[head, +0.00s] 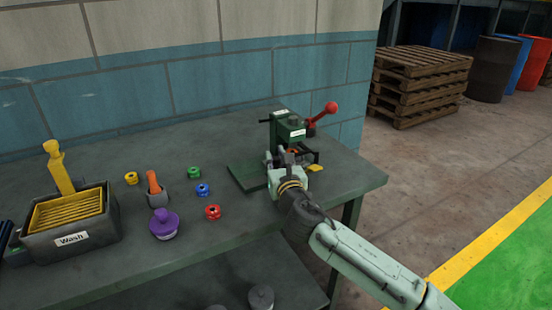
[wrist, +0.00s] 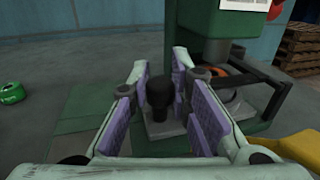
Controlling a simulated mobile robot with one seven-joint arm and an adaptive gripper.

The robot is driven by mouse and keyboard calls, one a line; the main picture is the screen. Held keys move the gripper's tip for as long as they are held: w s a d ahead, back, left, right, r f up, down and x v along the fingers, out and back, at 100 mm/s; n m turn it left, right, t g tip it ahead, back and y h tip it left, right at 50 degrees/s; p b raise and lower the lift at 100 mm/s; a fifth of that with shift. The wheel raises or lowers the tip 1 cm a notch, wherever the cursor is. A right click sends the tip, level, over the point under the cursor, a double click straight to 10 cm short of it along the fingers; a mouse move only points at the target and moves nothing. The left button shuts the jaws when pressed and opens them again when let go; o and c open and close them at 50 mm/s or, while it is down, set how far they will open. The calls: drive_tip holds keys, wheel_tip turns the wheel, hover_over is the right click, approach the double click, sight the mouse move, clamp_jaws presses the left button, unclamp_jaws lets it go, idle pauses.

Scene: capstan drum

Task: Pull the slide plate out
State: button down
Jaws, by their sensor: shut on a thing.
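The green press (head: 287,130) stands near the right end of the workbench, with a red-knobbed lever (head: 322,113) on its right. In the wrist view, a black knob (wrist: 160,93) rises from a small grey plate (wrist: 168,128), which looks like the slide plate, low at the front of the press. My gripper (wrist: 161,68) reaches in at the front of the press, with its purple-padded fingers on either side of the knob, shut on it. In the head view my gripper (head: 283,158) hides the knob and most of the plate.
A yellow part (wrist: 300,148) lies close right of my gripper. Small coloured rings, such as the green ring (head: 194,173) and red ring (head: 213,212), lie left on the bench. The purple-handled piece (head: 163,224) and Wash bin (head: 73,237) are farther left.

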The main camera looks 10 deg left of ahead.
drive_tip(key=s+a, duration=0.2)
drive_tip(key=s+a+b, duration=0.1)
drive_tip(key=a, duration=0.2)
drive_tip(key=s+a, duration=0.2)
drive_tip(key=shift+s+a+b, duration=0.3)
drive_tip(key=shift+a+b, duration=0.05)
drive_tip(key=c, duration=1.7)
unclamp_jaws()
drive_tip(key=shift+a, duration=0.15)
